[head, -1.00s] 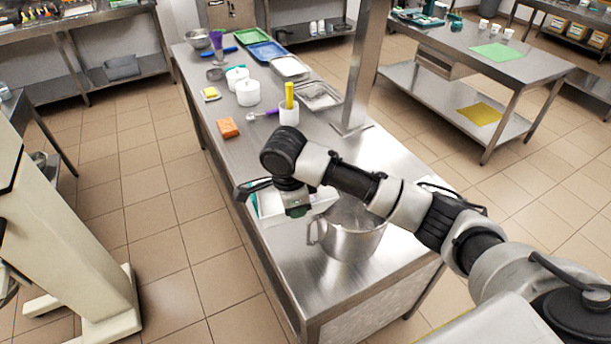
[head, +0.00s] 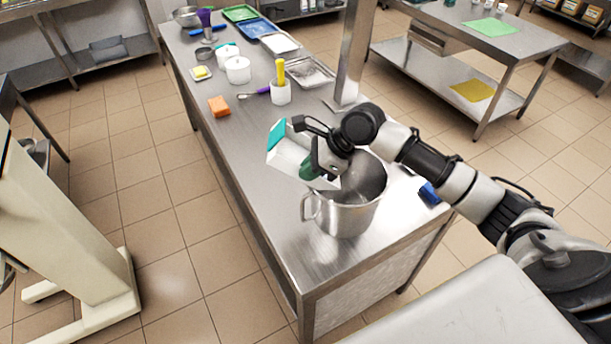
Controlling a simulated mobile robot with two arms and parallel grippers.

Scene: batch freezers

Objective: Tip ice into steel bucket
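The steel bucket (head: 342,214) stands upright near the front end of the steel table, its handle on the left. My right gripper (head: 318,164) is at the bucket's left rim, shut on a white container (head: 288,152) with a teal end (head: 277,133). A dark green part shows at the grip. The container is tilted, teal end up and to the left, its lower right end over or beside the bucket's rim. I cannot make out any ice in the container or bucket. The gripper and arm hide part of the bucket's mouth. My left gripper is not in view.
The steel table (head: 250,190) is bare left of the bucket. A blue object (head: 429,194) lies right of it. An orange block (head: 219,106), white pots (head: 238,70) and trays (head: 310,72) stand farther back. A steel post (head: 352,60) rises behind the bucket.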

